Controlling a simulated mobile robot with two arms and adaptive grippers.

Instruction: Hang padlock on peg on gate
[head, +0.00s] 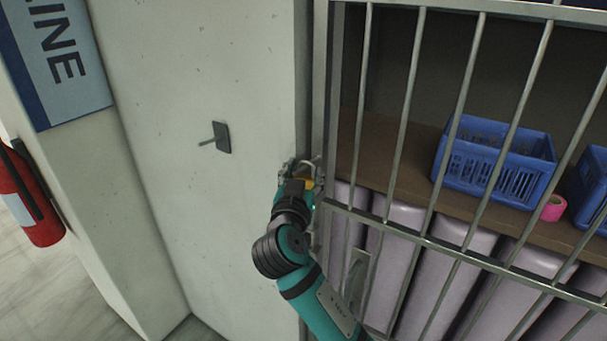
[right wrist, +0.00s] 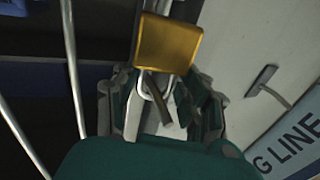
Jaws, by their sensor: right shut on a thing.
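A brass-coloured padlock (right wrist: 168,45) with a bright metal shackle shows large in the right wrist view, just beyond my right fingertips. In the head view only a small yellow part of the padlock (head: 309,183) shows beside the gripper. My right gripper (head: 297,172) is at the gate's left edge; in the right wrist view its fingers (right wrist: 160,100) are closed around the padlock's shackle end. A grey peg on a dark plate (head: 222,137) sticks out of the pale wall, left of the gate and apart from the padlock; it also shows in the right wrist view (right wrist: 262,80). My left gripper is out of view.
The barred metal gate (head: 410,90) stands to the right, with a handle (head: 356,275) low on it. Behind its bars are blue crates (head: 497,160), a pink roll (head: 553,208) and pale purple rolls. A fire extinguisher (head: 30,200) hangs far left. The wall around the peg is clear.

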